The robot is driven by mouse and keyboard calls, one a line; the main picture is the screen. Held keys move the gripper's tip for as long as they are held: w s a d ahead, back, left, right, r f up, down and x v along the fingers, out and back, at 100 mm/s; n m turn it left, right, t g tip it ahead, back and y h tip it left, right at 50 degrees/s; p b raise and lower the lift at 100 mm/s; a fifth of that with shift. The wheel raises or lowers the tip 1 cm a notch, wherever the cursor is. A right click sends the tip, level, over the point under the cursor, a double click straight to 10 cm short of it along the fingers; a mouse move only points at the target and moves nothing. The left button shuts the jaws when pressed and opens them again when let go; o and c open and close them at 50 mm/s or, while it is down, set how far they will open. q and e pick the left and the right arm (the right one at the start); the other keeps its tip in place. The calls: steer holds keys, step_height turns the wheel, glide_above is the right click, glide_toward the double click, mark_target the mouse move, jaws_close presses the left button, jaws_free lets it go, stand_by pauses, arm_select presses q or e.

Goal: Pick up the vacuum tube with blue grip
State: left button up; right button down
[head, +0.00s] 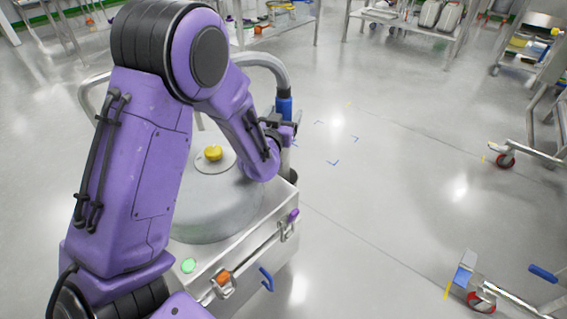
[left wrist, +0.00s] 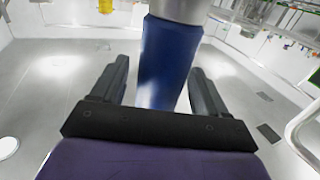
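The vacuum tube (head: 262,59) is a grey bent pipe arching over the machine's far side in the head view. Its blue grip (head: 284,106) is a dark blue sleeve on the downward leg at the right. My left gripper (head: 286,129) is at the sleeve's lower part, partly hidden by my purple forearm. In the left wrist view the blue grip (left wrist: 165,62) stands between the two open black fingers, with a visible gap on each side. Whether the fingertips reach past it is unclear. My right gripper is not in view.
The tube stands by a steel drum-like machine (head: 208,218) with a yellow knob (head: 213,153), green button (head: 188,265) and latches. Wheeled steel carts stand at the right, including one low down (head: 500,292). Benches (head: 410,22) stand at the back. Floor right of the machine is clear.

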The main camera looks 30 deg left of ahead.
arm_select(q)
steer(key=c, duration=0.8)
steer(key=shift+c, duration=0.2)
steer(key=shift+r, duration=0.1)
step_height(320, 180, up, 17)
steer(key=p, duration=0.6)
steer(key=shift+r, duration=0.15)
step_height(320, 180, up, 3)
steer(key=shift+f+p, duration=0.15)
steer(key=shift+p, duration=0.95)
